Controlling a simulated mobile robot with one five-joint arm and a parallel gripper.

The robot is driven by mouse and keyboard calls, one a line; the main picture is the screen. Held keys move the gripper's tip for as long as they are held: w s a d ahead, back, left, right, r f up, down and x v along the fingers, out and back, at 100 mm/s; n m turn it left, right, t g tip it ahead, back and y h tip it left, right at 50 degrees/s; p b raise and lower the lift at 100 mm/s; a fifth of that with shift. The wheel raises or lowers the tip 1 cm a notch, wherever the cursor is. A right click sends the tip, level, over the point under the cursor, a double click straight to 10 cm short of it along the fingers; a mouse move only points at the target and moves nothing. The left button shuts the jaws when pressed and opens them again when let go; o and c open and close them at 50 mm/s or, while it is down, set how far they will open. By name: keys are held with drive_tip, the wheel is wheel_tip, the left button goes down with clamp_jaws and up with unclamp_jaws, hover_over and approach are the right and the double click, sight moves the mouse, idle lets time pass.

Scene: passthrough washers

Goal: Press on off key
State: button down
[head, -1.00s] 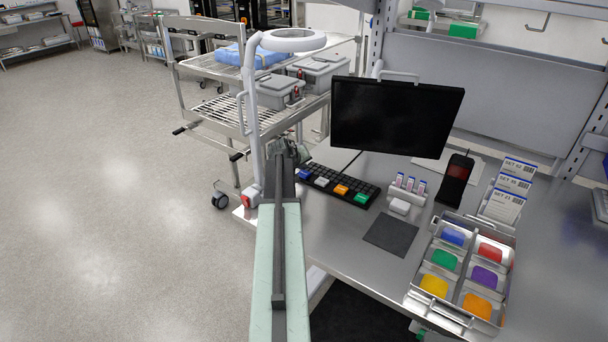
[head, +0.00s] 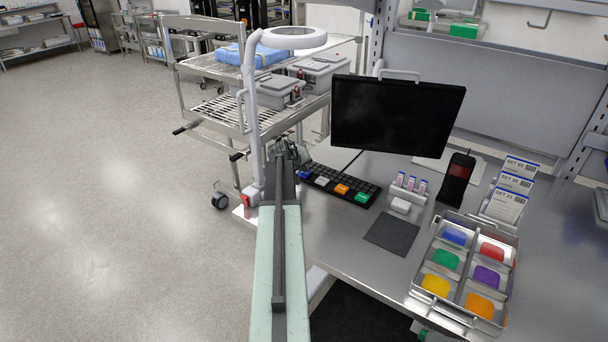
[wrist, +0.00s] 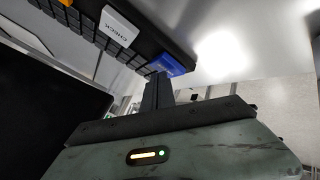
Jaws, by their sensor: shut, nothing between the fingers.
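A black keyboard (head: 338,183) lies on the steel bench, with large blue (head: 305,174), white (head: 322,181), orange (head: 342,189) and green (head: 362,197) keys. No on off label can be read on any key. My gripper (wrist: 159,88) is shut and empty, its fingertips at the blue key (wrist: 172,65) in the wrist view. I cannot tell whether they touch it. The white key (wrist: 120,25) beside it carries printed lettering. In the head view my gripper (head: 287,152) is at the keyboard's left end, partly hidden by my arm.
A monitor (head: 397,116) stands behind the keyboard. A ring lamp (head: 293,38) rises at the bench's left edge, close to my arm. A wire cart (head: 215,75) stands behind. A tray (head: 462,315) of coloured items and a scanner (head: 456,180) are on the right.

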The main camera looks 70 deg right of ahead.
sight(303, 174)
drive_tip(key=shift+f, duration=0.25)
drive_tip(key=shift+r, duration=0.1)
idle(0.4)
drive_tip(key=shift+r+p, duration=0.7)
drive_tip(key=shift+r, duration=0.1)
wheel_tip(303, 174, up, 5)
drive_tip(key=p, duration=0.5)
drive_tip(key=shift+r, duration=0.1)
idle(0.4)
